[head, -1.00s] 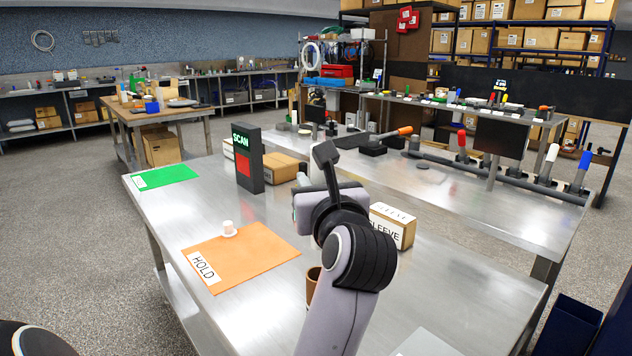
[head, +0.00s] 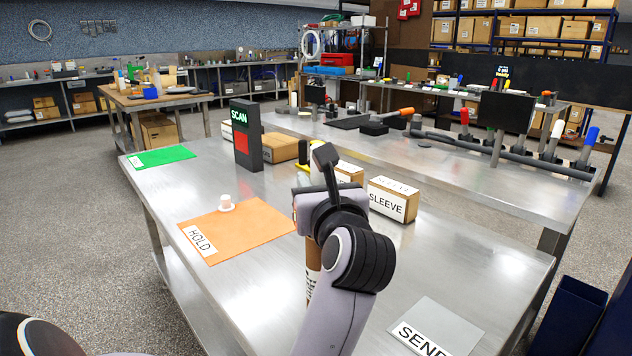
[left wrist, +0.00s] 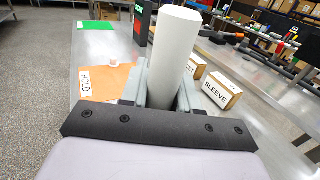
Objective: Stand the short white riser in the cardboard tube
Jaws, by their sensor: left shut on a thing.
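The white riser (left wrist: 172,50) is a plain white cylinder between the two grey fingers of my left gripper (left wrist: 162,92) in the left wrist view. The gripper is shut on it, and its far end sticks out past the fingers. I cannot tell whether the riser touches the tube. My right gripper is out of view.
An orange HOLD mat (head: 240,238) with a small white flanged piece (head: 226,203) lies to the left. A black SCAN stand (head: 246,135) and a SLEEVE box (head: 393,200) stand behind. A grey SEND mat (head: 440,325) lies at front right. Bare steel separates them.

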